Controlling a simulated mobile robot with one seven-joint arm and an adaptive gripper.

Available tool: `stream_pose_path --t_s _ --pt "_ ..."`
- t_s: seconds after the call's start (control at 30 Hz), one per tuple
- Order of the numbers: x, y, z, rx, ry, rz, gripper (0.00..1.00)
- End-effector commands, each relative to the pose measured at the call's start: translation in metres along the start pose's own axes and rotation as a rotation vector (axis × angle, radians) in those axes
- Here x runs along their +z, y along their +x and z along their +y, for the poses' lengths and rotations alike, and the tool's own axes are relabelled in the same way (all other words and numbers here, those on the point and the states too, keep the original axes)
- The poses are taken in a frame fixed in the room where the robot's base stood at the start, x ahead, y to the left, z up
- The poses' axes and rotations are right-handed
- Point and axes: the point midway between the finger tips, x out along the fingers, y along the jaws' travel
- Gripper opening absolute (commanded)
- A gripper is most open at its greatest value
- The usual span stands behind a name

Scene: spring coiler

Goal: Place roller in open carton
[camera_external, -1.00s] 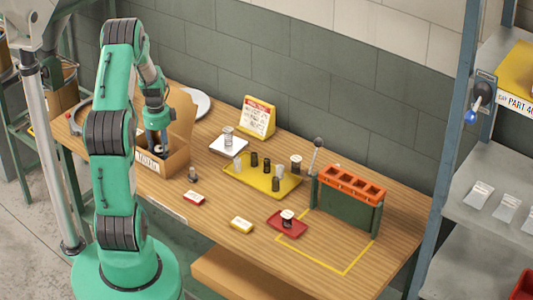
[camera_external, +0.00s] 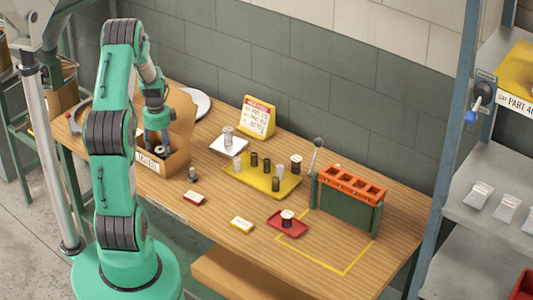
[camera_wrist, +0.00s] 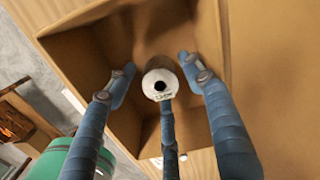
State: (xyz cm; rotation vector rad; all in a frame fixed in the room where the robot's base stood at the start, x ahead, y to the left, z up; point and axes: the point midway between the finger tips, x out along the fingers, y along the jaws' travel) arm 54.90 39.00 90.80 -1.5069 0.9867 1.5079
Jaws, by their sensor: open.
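The open cardboard carton (camera_external: 177,165) stands at the left part of the workbench, with its back flap raised. My gripper (camera_external: 156,143) is over the carton, pointing down into it. In the wrist view its blue fingers (camera_wrist: 158,85) are spread apart. A roller (camera_wrist: 160,80) with a pale, ring-shaped end and a dark centre hole lies between the fingers, inside the carton, with visible gaps to the side fingers. The lower finger overlaps its near edge in the view, so contact there cannot be told. The roller's lower part is hidden.
A yellow tray (camera_external: 240,181) holds several rollers. A white tray (camera_external: 238,150) and a red tray (camera_external: 277,228) each hold one. Another small roller (camera_external: 193,174) stands right of the carton. An orange-topped rack (camera_external: 352,184) stands at the right.

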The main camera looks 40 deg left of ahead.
Motion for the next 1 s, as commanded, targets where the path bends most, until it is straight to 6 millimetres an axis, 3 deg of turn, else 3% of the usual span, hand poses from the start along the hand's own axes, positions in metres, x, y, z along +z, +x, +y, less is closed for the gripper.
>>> stream_pose_path --t_s 0.27,0.7,1.0 --pt "0.0 -0.027 -0.001 -0.003 0.0 -0.001 0.52" --pt "0.0 -0.097 -0.001 -0.003 0.0 -0.001 0.52" --pt "0.0 -0.119 0.0 -0.001 0.0 0.0 0.52"
